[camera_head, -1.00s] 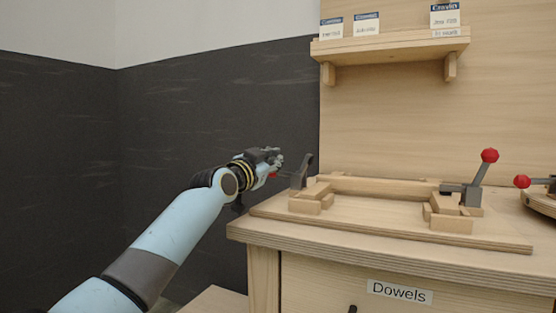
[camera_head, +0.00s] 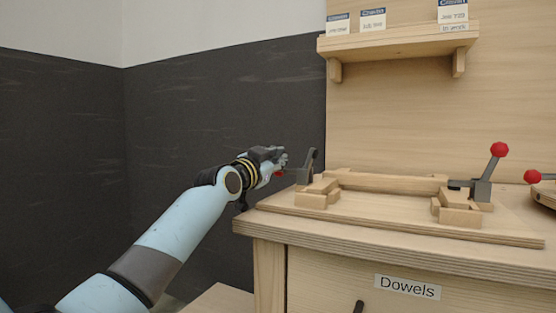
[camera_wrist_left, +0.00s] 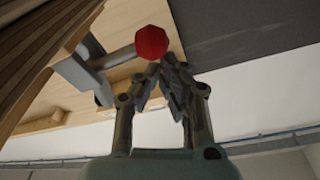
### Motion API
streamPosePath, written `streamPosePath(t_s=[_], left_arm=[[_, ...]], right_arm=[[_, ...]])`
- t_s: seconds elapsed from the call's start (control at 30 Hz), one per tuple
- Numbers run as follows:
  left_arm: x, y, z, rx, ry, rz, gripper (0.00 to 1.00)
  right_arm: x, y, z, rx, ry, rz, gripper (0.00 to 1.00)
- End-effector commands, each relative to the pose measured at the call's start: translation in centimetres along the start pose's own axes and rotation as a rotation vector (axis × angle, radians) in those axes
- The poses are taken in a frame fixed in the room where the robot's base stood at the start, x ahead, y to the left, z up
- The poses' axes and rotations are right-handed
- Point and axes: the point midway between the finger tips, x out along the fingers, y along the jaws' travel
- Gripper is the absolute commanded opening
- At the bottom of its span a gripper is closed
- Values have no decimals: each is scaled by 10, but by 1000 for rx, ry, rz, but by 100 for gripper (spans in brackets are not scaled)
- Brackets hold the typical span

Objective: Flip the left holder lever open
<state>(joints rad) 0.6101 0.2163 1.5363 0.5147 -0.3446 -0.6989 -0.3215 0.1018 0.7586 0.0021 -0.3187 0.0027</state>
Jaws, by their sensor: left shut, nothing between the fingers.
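The left holder lever (camera_head: 308,168) is a grey clamp at the left end of the wooden fixture, its arm lying low and pointing left. Its red knob (camera_head: 278,173) is mostly hidden by my left gripper (camera_head: 283,159). In the left wrist view the red knob (camera_wrist_left: 152,42) and grey lever arm (camera_wrist_left: 118,56) show clearly. The fingers of my left gripper (camera_wrist_left: 166,66) are shut with nothing between them, and their tips are right by the knob; I cannot tell whether they touch it. My right gripper is not in view.
The right holder lever (camera_head: 484,180) stands up with its red knob (camera_head: 499,149). A wooden bar (camera_head: 385,181) spans the fixture board (camera_head: 400,222) on the cabinet top. Another red knob (camera_head: 532,177) is at the right edge. A shelf (camera_head: 400,42) with cards hangs above.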

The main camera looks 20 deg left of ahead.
Motion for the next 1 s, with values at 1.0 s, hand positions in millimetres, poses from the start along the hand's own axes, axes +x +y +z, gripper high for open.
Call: streamPosePath(t_s=[1.0], left_arm=[[-95,-14,-34,2,-5,-11,0]], right_arm=[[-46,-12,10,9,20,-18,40]])
